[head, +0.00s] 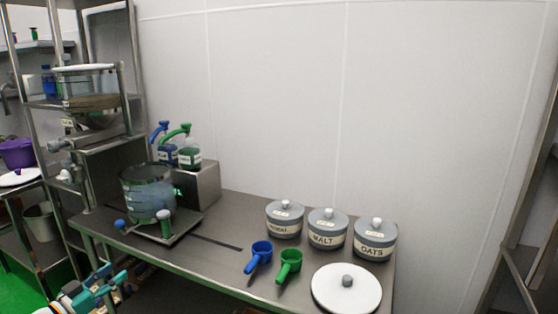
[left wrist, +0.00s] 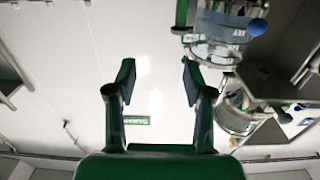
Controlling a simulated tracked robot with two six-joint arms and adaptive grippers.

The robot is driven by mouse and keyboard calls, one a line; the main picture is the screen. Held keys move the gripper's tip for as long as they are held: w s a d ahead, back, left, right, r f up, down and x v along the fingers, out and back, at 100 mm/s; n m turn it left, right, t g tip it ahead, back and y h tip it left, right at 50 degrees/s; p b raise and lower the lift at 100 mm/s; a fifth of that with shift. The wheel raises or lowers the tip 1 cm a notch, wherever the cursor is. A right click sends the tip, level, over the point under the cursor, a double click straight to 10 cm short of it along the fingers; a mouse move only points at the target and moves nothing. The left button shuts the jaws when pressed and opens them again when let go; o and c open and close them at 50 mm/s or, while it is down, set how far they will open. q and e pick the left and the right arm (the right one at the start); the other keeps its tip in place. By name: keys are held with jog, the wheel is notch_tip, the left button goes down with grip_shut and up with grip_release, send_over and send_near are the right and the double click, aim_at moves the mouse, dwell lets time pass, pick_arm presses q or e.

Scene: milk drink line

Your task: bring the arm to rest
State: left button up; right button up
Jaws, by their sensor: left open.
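My left gripper (head: 97,287) is low at the bottom left of the head view, beside the left end of the steel table and below its top. In the left wrist view my left gripper (left wrist: 158,82) is open, with its two fingers apart and nothing between them. The rest of my left arm is mostly cut off by the picture's lower edge. My right gripper is in neither view.
The steel table (head: 222,216) holds a glass vessel (head: 147,190), blue scoop (head: 259,256), green scoop (head: 289,264), white lid (head: 346,289) and three jars, including the malt jar (head: 327,229). A steel rack (head: 131,70) stands left. The table's middle is fairly clear.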

pick_arm(q)
jog(key=w+d+f+g+h, duration=0.2)
jog(key=d+f+h, duration=0.1)
jog(key=d, duration=1.4)
jog(key=s+d+f+n+g+y, duration=0.2)
jog(key=s+d+f+n, duration=0.25)
jog(key=d+f, duration=0.75)
jog(key=s+d+f+n+g+y+p, duration=0.1)
jog(key=s+d+f+g, duration=0.2)
jog(key=s+f, duration=0.3)
jog(key=s+d+f+n+g+y, duration=0.1)
jog(key=s+d+f+g, duration=0.25)
jog(key=s, duration=0.45)
jog(key=s+f+g, duration=0.2)
jog(key=s+g, duration=0.1)
jog(key=s, duration=0.6)
jog(key=s+f+g+y, duration=0.1)
jog(key=s+f+g, duration=0.2)
jog(key=s, duration=0.7)
jog(key=shift+a, duration=0.15)
